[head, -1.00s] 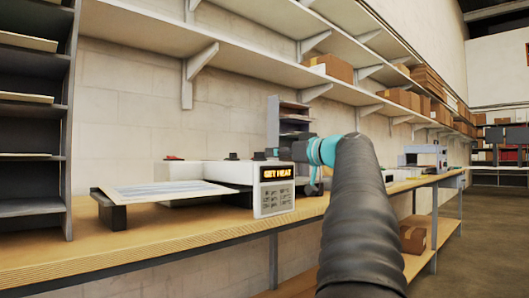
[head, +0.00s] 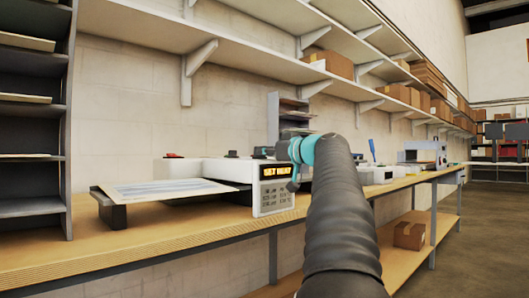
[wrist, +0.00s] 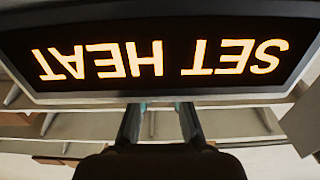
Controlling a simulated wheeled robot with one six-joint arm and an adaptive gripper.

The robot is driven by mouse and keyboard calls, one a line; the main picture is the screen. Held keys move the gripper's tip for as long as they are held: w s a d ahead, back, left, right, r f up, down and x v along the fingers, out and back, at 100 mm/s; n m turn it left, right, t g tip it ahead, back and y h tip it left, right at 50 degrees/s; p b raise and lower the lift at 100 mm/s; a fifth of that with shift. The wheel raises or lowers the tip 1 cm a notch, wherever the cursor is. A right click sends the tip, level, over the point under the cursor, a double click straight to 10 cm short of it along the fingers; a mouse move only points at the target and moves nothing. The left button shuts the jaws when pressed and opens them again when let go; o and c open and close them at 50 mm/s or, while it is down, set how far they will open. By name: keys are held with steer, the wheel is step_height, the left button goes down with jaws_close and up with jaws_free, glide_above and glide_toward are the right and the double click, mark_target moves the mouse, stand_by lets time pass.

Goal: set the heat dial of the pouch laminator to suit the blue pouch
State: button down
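The white pouch laminator (head: 215,172) stands on the wooden bench. Its front panel has a lit orange SET HEAT display (head: 277,171), with small print below too fine to read. Dark knobs (head: 263,152) and a red control (head: 173,156) show along its top; I cannot tell which is the heat dial. A pale sheet with bluish print (head: 165,190) lies on the feed tray at left. In the wrist view, SET HEAT (wrist: 160,58) is upside down and very close.
Other machines (head: 420,153) stand further right along the bench, partly behind my arm. A dark shelf rack (head: 68,120) stands at left. White wall shelves (head: 245,60) with boxes run above. A cardboard box (head: 409,235) sits on the lower shelf.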

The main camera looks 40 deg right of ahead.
steer(key=shift+a+f+m+h+b, duration=0.25)
steer(key=shift+m+h+b, duration=0.25)
steer(key=shift+h+b, duration=0.35)
steer(key=shift+a+r+m+h+b, duration=0.15)
steer(key=shift+m+h+b, duration=0.3)
steer(key=shift+m+h, duration=0.55)
steer(key=shift+r+m+g+h, duration=0.1)
steer(key=shift+m+g+h, duration=0.45)
steer(key=shift+h, duration=1)
steer(key=c, duration=1.2)
jaws_free()
steer(key=shift+w, duration=0.1)
